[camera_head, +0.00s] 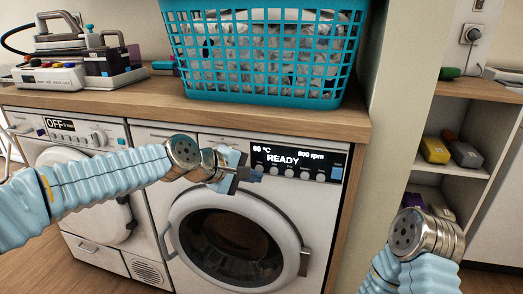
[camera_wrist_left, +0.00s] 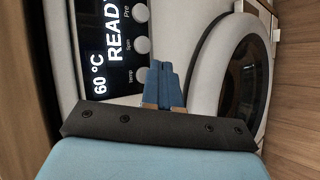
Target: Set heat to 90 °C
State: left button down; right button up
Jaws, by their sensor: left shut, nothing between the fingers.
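The washing machine on the right has a dark display (camera_head: 290,160) reading "60 °C", "READY" and "800 rpm". In the left wrist view the display (camera_wrist_left: 98,50) also reads 60 °C. A row of round buttons lies below it. The temp button (camera_wrist_left: 140,76) is beside my closed fingertips, next to the spin button (camera_wrist_left: 142,45). My left gripper (camera_head: 254,175) is shut and empty in front of the panel, at the left end of the button row. Its blue fingers (camera_wrist_left: 166,78) show in the wrist view; I cannot tell whether they touch the panel. My right gripper's fingers are out of view.
The washer's round door (camera_head: 180,235) is closed below the panel. A second machine at left shows "OFF" (camera_head: 60,125). A teal laundry basket (camera_head: 262,95) and an iron (camera_head: 75,40) stand on the wooden counter (camera_head: 150,100). Open shelves are at right.

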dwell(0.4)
pick_arm(q)
jog(key=shift+w+d+p, duration=0.1)
jog(key=shift+w+p, duration=0.25)
jog(key=shift+w, duration=0.15)
dwell(0.3)
jog(key=shift+s, duration=0.55)
jog(key=shift+b, duration=0.35)
